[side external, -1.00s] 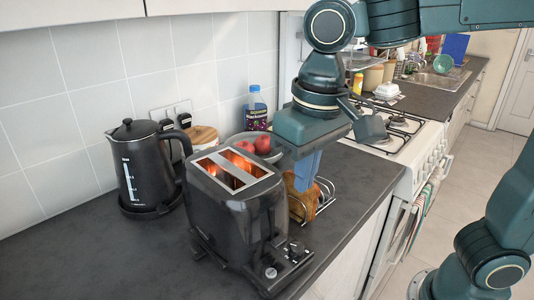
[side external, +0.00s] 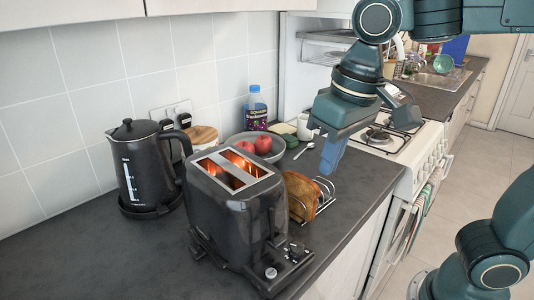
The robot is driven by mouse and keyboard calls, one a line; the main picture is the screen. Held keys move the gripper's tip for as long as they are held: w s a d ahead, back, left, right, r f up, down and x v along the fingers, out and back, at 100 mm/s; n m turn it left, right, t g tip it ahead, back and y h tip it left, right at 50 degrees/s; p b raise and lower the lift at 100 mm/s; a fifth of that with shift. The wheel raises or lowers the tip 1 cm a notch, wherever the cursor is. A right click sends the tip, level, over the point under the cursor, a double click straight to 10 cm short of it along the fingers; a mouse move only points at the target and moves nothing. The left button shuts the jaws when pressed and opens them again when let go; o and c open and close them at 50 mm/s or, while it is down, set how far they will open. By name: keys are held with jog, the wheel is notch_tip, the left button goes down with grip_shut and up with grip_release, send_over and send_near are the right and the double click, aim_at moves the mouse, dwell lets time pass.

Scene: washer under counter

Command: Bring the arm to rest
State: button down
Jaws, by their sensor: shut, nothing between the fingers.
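My gripper (side external: 330,160) is shut and empty. It hangs in the air above the counter, up and to the right of the toaster, with its fingers pointing down near the toast rack. The arm above it is bent and reaches in from the upper right.
A black toaster (side external: 240,222) with glowing slots stands on the dark counter (side external: 110,260). A toast rack (side external: 322,197) holding toast (side external: 300,194) is below my gripper. A kettle (side external: 146,165), a fruit bowl (side external: 280,146), a bottle (side external: 256,110) and a stove (side external: 412,150) are around.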

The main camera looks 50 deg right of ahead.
jog(key=s+d+f+t, duration=0.3)
jog(key=s+d, duration=0.4)
jog(key=d, duration=0.3)
jog(key=shift+s+d+f+n, duration=0.2)
jog(key=shift+f+n, duration=0.1)
jog(key=shift+f, duration=0.25)
